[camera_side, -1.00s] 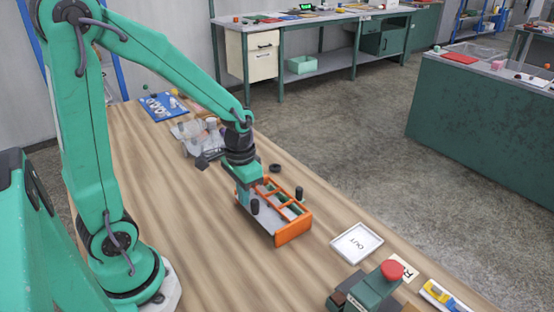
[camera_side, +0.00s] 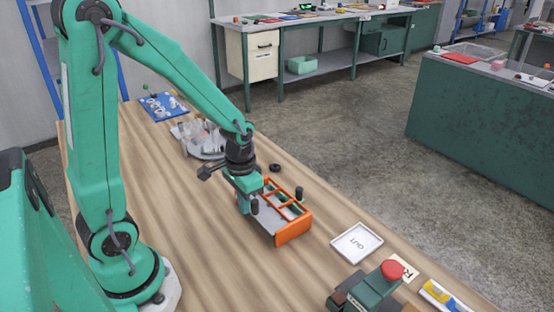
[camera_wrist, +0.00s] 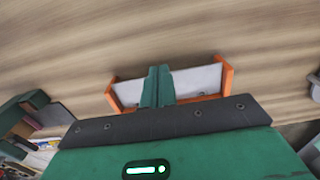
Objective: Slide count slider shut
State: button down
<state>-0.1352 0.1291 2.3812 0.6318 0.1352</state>
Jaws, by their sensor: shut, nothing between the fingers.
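The count slider appears to be the orange-framed device (camera_side: 293,233) with a grey plate and black knobs, lying on the wooden bench in the middle of the side view. My gripper (camera_side: 244,200) is at the device's far left end, low over it; its fingertips are hard to make out there. In the wrist view my gripper's two green fingers (camera_wrist: 157,86) are together with nothing between them. They overlap the grey plate (camera_wrist: 200,79) between orange ends. Whether they touch it I cannot tell. The lower part of the device is hidden by my gripper body.
A white tray marked OUT (camera_side: 356,243) lies to the right of the device. A red-topped green block (camera_side: 378,284) stands at the front right. A black ring (camera_side: 275,167) and a clear holder (camera_side: 200,138) lie behind. Bench left of the device is clear.

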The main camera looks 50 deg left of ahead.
aim_at(257, 199)
jog(key=shift+w, duration=1.85)
dwell(0.3)
jog(key=shift+s, duration=0.5)
dwell(0.4)
jog(key=shift+r, duration=3.45)
